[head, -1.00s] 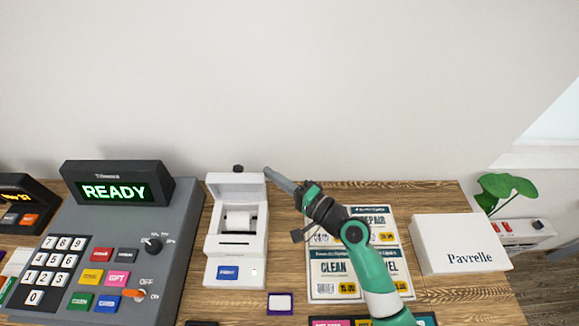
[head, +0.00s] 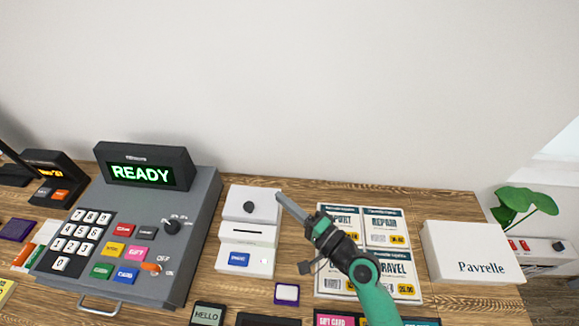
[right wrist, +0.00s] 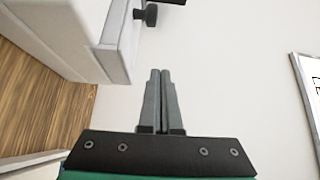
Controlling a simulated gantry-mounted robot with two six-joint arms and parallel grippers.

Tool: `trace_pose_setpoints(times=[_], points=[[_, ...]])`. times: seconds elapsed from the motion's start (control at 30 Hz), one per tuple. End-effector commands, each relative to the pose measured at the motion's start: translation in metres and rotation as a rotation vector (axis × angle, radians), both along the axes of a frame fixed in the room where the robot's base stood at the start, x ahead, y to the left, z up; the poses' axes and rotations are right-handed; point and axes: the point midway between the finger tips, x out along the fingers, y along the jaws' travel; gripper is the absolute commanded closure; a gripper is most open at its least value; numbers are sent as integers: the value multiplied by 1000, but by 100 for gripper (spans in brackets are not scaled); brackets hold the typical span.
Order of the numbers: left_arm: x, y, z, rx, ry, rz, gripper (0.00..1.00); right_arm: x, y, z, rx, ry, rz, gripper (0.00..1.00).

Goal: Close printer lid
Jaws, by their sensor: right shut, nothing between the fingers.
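The white printer (head: 247,259) stands on the wooden counter, right of the cash register. Its lid (head: 264,205) lies down over the paper bay, with a dark round knob (head: 248,207) on top. The paper roll is hidden under it. I cannot tell whether a small gap is left at the lid's edge. My right gripper (head: 281,197) is shut and empty, its tips just beside the lid's right edge in the head view. In the right wrist view, the shut fingers (right wrist: 160,72) are in the middle and the lid (right wrist: 122,28) is at the upper left. My left gripper is not in view.
The grey cash register (head: 190,215) stands close on the left. Printed cards (head: 385,227) lie under my right arm. A white box (head: 470,250) is farther right, near a plant (head: 525,200). A small purple-framed pad (head: 287,294) lies in front of the printer.

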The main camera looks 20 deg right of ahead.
Motion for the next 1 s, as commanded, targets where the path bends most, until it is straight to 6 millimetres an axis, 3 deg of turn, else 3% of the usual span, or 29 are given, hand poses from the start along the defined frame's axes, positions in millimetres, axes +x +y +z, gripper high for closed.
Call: trace_pose_setpoints(times=[0.33, 1.0], points=[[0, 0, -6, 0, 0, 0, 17, -4, 2, -10, 1, 0, 1, 100], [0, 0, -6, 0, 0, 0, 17, -9, 0, -11, 1, 1, -1, 100]])
